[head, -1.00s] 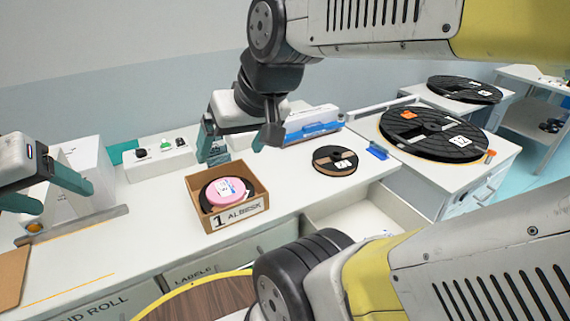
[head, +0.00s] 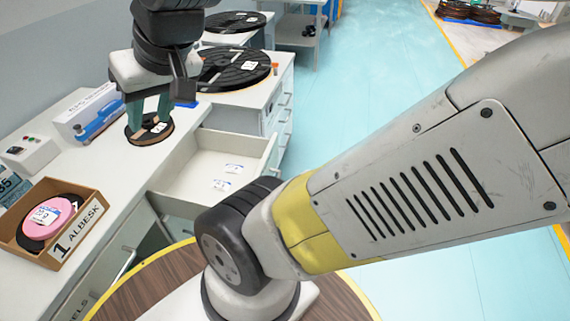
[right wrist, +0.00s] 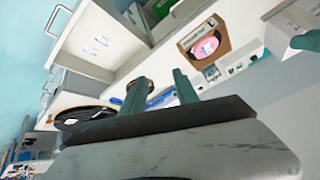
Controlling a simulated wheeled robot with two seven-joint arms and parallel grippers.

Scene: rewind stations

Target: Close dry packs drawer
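An open drawer (head: 205,171) is pulled out from the white counter, with a few white labelled packs (head: 222,184) on its floor. No name is readable on it. It also shows in the right wrist view (right wrist: 88,62) at upper left. My right gripper (head: 150,112) is over the counter, left of and behind the drawer, with its fingers apart and nothing between them. The fingers show apart in the right wrist view too (right wrist: 160,92). What seems to be my left gripper (right wrist: 306,40) shows partly at the right edge of the right wrist view; its opening is unclear.
A small black reel (head: 148,131) lies on the counter below my right gripper. A larger black reel (head: 228,70) lies on the cabinet behind. Blue floor (head: 345,110) is clear right of the drawer.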

